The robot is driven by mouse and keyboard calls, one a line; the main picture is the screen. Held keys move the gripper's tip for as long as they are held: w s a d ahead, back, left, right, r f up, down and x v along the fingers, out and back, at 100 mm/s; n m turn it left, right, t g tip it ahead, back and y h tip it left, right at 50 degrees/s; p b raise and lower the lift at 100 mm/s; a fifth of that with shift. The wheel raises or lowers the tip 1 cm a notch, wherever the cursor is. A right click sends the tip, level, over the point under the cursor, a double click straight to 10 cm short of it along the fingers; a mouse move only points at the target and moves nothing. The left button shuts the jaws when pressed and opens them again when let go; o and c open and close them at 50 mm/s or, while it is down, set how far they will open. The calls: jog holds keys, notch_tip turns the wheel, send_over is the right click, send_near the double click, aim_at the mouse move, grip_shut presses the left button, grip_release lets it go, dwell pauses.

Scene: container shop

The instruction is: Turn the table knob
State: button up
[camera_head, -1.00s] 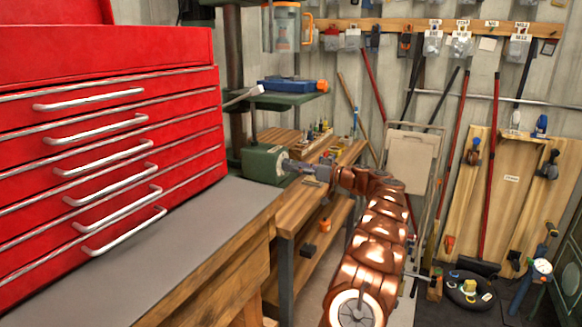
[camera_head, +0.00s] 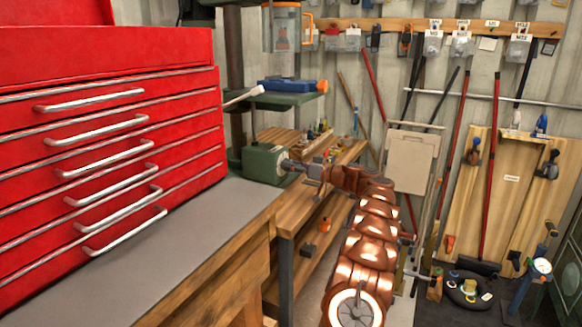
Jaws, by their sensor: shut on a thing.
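The green machine housing (camera_head: 264,164) stands at the far end of the grey-topped bench, below a drill-press-like table (camera_head: 284,100). A small grey metal part shows on the housing's right face, and I take it to be the knob (camera_head: 286,164). My gripper (camera_head: 298,166) is small in the picture, at the end of my copper-coloured arm, and reaches this part from the right. It is shut on the part, as far as this small view shows. The fingertips are too small to see clearly.
A red drawer cabinet (camera_head: 110,150) stands on the grey bench top (camera_head: 150,245) at the left. A wooden workbench (camera_head: 290,210) with small items lies behind my arm. Long-handled tools and a wooden panel (camera_head: 510,200) lean on the right wall.

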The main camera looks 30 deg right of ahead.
jog(key=c, duration=0.4)
jog(key=shift+m, duration=0.4)
jog(key=shift+f+m+p, duration=0.15)
jog(key=shift+m+p, duration=7.1)
jog(key=shift+m, duration=8.25)
